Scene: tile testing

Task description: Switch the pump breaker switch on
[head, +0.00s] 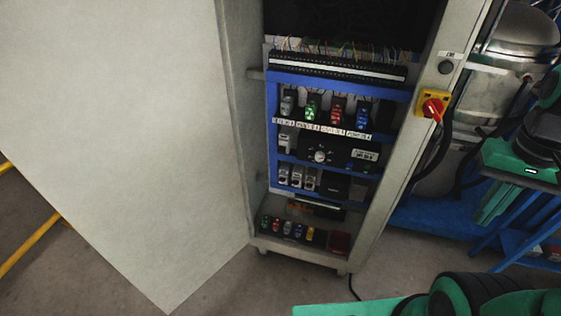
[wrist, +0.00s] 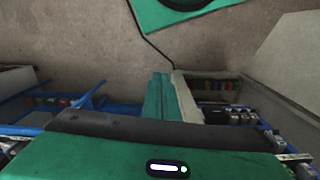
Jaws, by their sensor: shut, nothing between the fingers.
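An open grey cabinet (head: 390,170) stands in the middle of the head view. Inside it, several small grey breaker switches (head: 297,178) sit in a low row, and a single one (head: 285,142) sits higher at the left. Their labels are too small to read, so I cannot tell which is the pump breaker or how its lever stands. My gripper (head: 482,215) is right of the cabinet, outside it, pointing down, shut and empty. In the wrist view its green fingers (wrist: 160,95) are together, beside the cabinet's edge. Grey breakers (wrist: 235,118) show to their right.
The cabinet door (head: 120,130) is swung open to the left. A red and yellow rotary switch (head: 432,106) sits on the cabinet's right frame. Coloured connectors (head: 311,112) fill the upper row. A blue rack with a metal tank (head: 515,45) stands at the right.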

